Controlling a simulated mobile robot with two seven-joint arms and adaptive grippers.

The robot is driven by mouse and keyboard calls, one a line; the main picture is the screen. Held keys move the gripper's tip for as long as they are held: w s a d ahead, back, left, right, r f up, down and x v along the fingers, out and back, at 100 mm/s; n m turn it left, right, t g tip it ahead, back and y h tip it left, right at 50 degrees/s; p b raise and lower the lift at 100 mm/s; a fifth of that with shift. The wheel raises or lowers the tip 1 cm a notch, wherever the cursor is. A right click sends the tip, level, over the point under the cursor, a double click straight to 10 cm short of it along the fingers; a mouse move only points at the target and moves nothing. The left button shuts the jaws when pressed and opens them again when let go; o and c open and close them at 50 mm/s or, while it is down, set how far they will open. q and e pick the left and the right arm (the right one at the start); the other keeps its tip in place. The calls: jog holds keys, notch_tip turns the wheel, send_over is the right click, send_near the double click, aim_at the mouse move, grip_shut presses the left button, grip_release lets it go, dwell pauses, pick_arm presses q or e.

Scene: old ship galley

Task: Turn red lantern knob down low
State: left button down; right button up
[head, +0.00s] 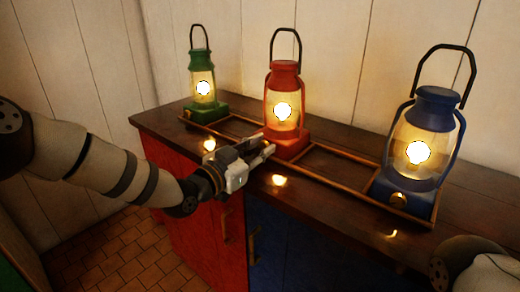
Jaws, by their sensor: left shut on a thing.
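The red lantern (283,84) stands lit and upright at the middle of the counter, with a bright glow behind its glass. My left gripper (266,147) reaches in from the left to the front of its base, at the left side. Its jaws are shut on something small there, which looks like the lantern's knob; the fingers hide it. The blue lantern (431,117) and the green lantern (203,86) stand lit on either side. A brass knob (397,199) shows on the blue one's base. My right gripper is outside the view; only part of that arm shows at lower right.
A low wooden rail frame (340,178) runs along the dark wooden counter (345,212) around the lantern bases. Red (190,205) and blue (290,245) cupboard doors are below. A plank wall stands close behind. The counter's front strip is mostly clear.

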pick_arm(q)
jog(key=c, duration=1.7)
grip_release()
jog(key=shift+o, duration=0.2)
jog(key=shift+a, duration=0.1)
jog(key=v, duration=1.2)
